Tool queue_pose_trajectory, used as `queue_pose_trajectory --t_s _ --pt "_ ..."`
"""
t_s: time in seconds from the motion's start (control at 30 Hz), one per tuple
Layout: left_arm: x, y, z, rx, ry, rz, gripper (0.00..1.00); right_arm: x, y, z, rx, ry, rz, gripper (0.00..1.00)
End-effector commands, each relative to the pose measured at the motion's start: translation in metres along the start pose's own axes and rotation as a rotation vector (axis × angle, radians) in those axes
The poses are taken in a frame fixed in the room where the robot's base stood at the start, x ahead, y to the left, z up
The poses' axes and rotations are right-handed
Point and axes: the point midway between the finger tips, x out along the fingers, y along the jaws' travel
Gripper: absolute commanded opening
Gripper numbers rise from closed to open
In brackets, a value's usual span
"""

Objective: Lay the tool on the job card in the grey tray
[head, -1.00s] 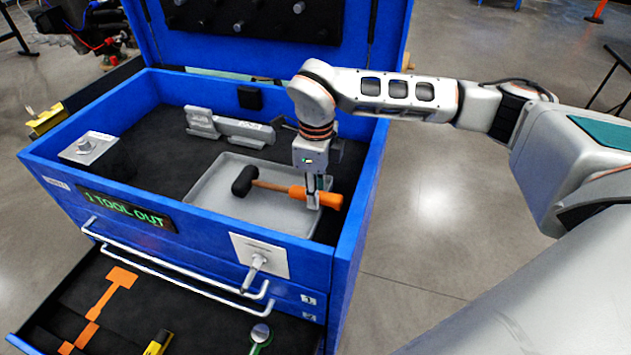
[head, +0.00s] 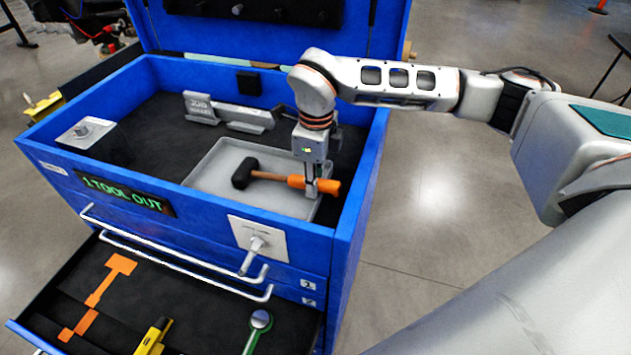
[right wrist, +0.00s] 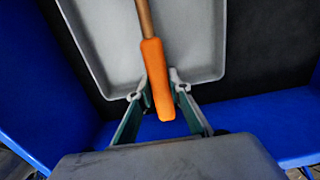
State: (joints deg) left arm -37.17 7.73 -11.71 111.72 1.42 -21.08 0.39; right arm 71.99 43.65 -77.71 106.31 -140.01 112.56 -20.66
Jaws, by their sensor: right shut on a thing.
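The tool is a mallet with a black head (head: 244,173) and an orange grip (head: 328,186). My right gripper (head: 313,191) points down and is shut on the orange grip, which also shows between the fingers in the right wrist view (right wrist: 158,80). The mallet lies roughly level over the grey tray (head: 222,192), its head over the tray's middle and its grip end reaching past the right rim. I cannot tell whether it touches the tray. No job card can be made out in the tray. My left gripper is out of view.
The tray sits in the top of a blue tool chest (head: 345,225). A sign (head: 125,195) reads "1 TOOL OUT". An open drawer (head: 200,300) below has orange tool shapes.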

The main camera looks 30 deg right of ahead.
Motion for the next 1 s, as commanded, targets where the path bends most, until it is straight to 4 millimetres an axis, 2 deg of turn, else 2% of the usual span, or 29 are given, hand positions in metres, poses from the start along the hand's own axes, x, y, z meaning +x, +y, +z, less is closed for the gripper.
queue_pose_trajectory --t_s 0.03,0.9,0.93,1.0 --pt "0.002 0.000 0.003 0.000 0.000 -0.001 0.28 0.016 0.005 -0.005 -0.007 0.021 0.009 0.00" --pt "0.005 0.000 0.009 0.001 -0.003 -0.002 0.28 0.027 0.005 -0.006 -0.004 0.023 0.010 0.00" --pt "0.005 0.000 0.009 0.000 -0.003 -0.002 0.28 0.027 0.005 -0.006 -0.004 0.023 0.010 0.26" --pt "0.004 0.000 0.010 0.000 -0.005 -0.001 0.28 0.027 0.005 -0.006 -0.004 0.024 0.010 0.38"
